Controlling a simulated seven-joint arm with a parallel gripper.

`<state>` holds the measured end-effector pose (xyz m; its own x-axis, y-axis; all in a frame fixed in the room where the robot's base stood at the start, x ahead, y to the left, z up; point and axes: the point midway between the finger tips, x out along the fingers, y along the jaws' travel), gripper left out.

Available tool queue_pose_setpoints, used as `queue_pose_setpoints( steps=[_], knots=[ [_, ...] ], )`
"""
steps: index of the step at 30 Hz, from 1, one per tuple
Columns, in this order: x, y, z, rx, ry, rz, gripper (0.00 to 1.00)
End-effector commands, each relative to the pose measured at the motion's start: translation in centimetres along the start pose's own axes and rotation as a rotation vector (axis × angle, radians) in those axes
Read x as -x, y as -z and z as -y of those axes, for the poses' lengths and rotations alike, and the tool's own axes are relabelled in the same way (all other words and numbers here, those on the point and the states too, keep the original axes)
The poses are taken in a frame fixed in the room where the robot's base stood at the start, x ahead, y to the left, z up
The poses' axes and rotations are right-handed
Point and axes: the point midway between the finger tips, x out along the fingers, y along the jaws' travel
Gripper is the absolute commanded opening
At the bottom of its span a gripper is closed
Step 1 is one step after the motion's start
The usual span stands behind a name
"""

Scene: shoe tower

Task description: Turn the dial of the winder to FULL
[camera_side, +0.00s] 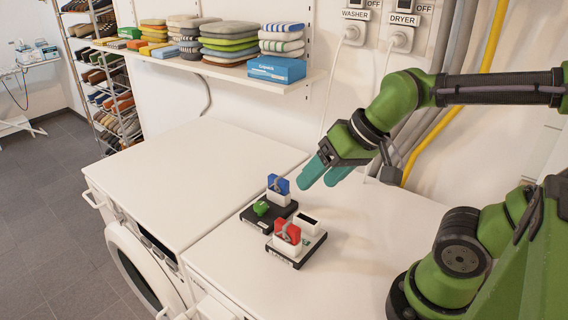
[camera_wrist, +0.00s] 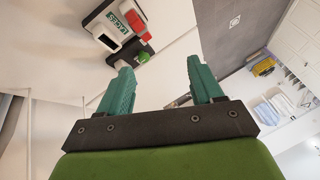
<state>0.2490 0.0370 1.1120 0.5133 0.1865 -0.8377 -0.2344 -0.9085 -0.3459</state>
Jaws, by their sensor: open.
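Two small devices sit close together on the white machine top; I cannot tell which one the task calls the winder. The farther device (camera_side: 258,219) has a black base, a blue block on a white holder and a green knob (camera_side: 261,208). The nearer device (camera_side: 297,250) has a pale top on a dark base, a red block on a white holder and a small dark window. In the wrist view, the pale device (camera_wrist: 100,40) and green part (camera_wrist: 143,57) show at upper left. My gripper (camera_side: 323,174) is open and empty, above and right of both devices.
A wall shelf (camera_side: 210,66) with folded stacks and a blue box (camera_side: 276,69) is behind. WASHER (camera_side: 352,32) and DRYER (camera_side: 401,38) plugs are on the wall. The left machine top (camera_side: 190,175) is clear.

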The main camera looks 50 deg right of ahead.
Motion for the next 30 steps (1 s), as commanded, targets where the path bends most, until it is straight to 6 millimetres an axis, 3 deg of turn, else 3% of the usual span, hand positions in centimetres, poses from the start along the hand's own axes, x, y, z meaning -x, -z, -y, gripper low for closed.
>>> queue_pose_setpoints(
  steps=[7, 30],
  knots=[
    [1.9, -0.5, -0.2, 0.002, 0.012, -0.086, 0.66],
    [1.9, -0.4, -0.2, -0.003, 0.011, -0.085, 0.66]
  ],
)
